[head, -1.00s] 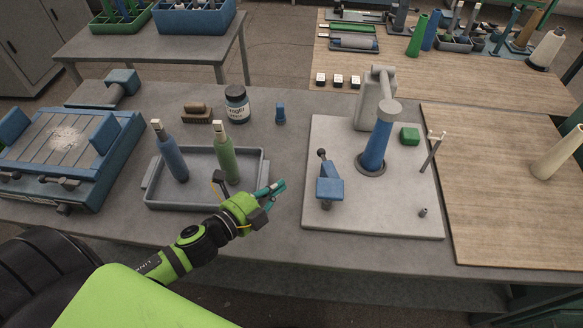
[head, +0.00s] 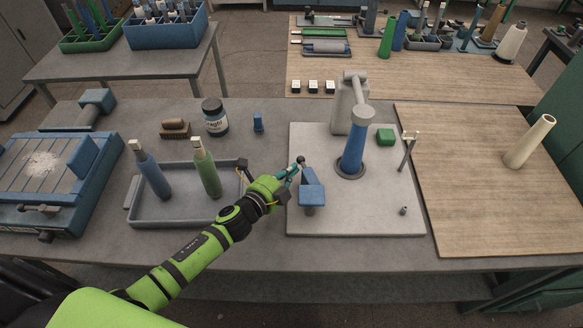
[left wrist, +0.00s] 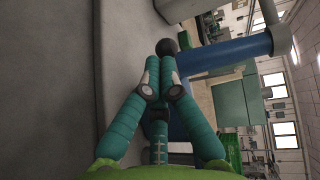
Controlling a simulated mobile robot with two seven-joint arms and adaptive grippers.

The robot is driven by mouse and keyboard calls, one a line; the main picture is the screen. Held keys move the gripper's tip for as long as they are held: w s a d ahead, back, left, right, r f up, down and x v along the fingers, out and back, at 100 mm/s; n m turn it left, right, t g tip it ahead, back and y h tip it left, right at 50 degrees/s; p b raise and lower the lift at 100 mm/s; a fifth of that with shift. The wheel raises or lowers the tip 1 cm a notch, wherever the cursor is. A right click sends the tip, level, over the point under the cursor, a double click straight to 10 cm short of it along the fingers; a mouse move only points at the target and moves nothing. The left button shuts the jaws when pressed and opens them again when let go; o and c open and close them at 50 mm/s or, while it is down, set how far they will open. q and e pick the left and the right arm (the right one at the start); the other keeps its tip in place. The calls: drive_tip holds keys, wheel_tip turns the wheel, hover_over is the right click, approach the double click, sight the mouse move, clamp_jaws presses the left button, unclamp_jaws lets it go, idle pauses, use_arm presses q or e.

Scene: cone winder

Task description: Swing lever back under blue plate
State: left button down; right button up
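The lever's dark ball knob (head: 301,160) stands up behind the blue plate (head: 312,194) on the left part of the pale base board. The lever runs from the knob down toward the plate, and its lower end is hidden. My left gripper (head: 291,171) is just left of the knob, above the board's left edge. In the left wrist view, the left gripper's fingertips (left wrist: 160,62) are close together, with the knob (left wrist: 167,46) just past them. I see nothing held between them, and cannot tell whether they touch the knob. My right gripper is out of view.
A blue cone (head: 353,150) stands under a grey arm on the base board (head: 390,215). A green block (head: 385,136) and a thin post (head: 408,152) are to its right. A grey tray (head: 180,220) with two bottles lies left of my gripper.

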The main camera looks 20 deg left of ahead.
use_arm(q)
drive_tip(key=shift+w+d+f, duration=0.1)
drive_tip(key=shift+w+d, duration=0.05)
drive_tip(key=shift+w, duration=0.15)
